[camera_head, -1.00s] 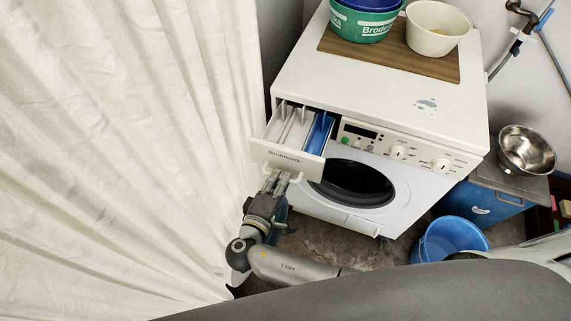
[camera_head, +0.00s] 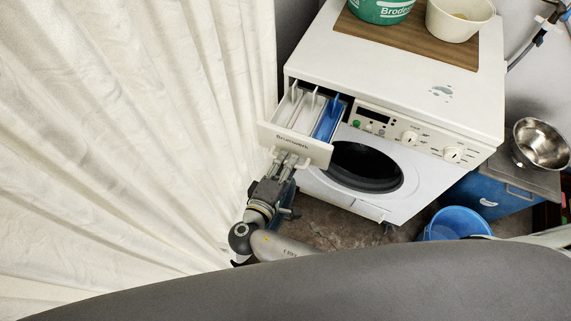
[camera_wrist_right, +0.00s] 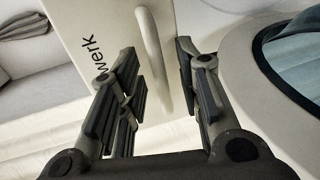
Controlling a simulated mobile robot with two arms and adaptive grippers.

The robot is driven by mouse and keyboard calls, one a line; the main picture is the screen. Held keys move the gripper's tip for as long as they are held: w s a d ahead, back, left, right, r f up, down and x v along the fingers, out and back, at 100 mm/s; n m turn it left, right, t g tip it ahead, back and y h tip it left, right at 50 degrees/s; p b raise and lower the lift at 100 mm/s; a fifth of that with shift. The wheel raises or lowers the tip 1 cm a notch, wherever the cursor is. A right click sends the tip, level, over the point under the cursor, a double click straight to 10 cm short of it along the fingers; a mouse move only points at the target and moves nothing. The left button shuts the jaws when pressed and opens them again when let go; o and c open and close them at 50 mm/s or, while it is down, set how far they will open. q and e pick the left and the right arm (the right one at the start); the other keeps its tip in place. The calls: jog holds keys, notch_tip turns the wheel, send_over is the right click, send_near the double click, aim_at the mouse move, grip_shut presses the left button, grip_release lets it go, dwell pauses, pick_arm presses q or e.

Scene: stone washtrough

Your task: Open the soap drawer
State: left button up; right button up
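The soap drawer (camera_head: 318,150) stands pulled out at the top left of the white washing machine (camera_head: 410,90). Its compartments show from above, one with a blue insert (camera_head: 327,118). Its cream front also shows in the right wrist view (camera_wrist_right: 105,22), with a curved white handle (camera_wrist_right: 151,58). My right gripper (camera_head: 290,162) is at the handle below the drawer front. In the wrist view its fingers (camera_wrist_right: 158,85) stand apart on either side of the handle, with gaps visible between them and it. My left gripper is out of view.
A white curtain (camera_head: 130,130) hangs close on the left. A green tub (camera_head: 380,10) and a cream bowl (camera_head: 458,18) stand on a wooden board on the machine. A blue bucket (camera_head: 457,223) and a metal bowl (camera_head: 541,143) are at the right.

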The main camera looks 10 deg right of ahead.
jog(key=v, duration=1.2)
dwell(0.3)
